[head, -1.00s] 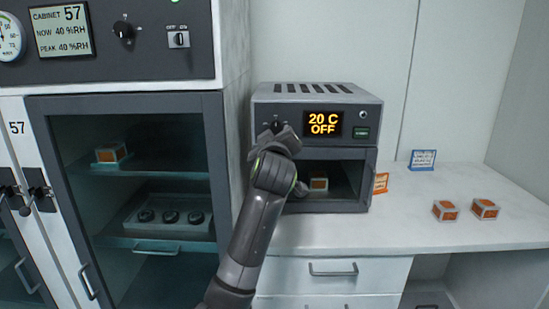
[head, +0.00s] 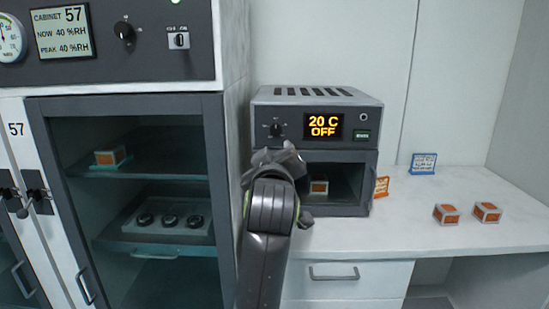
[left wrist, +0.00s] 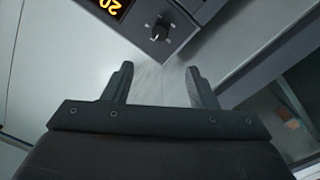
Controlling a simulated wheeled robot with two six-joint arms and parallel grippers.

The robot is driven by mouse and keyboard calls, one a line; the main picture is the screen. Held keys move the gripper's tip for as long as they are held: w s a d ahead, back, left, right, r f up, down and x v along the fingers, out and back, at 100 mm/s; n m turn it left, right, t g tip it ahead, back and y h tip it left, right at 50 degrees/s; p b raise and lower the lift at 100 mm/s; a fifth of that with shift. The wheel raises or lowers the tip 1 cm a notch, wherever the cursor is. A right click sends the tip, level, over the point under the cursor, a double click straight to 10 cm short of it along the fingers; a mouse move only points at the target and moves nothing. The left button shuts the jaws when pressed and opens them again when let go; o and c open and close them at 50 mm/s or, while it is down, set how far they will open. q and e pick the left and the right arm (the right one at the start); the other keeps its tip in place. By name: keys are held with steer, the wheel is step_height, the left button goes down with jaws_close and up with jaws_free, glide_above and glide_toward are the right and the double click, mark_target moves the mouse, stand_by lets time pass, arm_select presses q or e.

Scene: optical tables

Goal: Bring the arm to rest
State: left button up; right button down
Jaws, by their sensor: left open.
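My left arm reaches up from the bottom of the head view, and its left gripper (head: 272,157) is in front of the small oven (head: 320,95). In the left wrist view the gripper (left wrist: 158,88) has its two fingers apart with nothing between them. The oven's knob (left wrist: 160,28) is beyond the fingertips there, apart from them. The oven display reads 20 C OFF. My right gripper is in neither view.
A dark glass-fronted cabinet (head: 130,104) stands close on the left, holding an orange box (head: 110,155) and a tray (head: 133,223) of round dark parts. Two orange boxes (head: 446,214) (head: 487,212) and a blue-framed sign (head: 423,163) stand on the white counter (head: 390,236).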

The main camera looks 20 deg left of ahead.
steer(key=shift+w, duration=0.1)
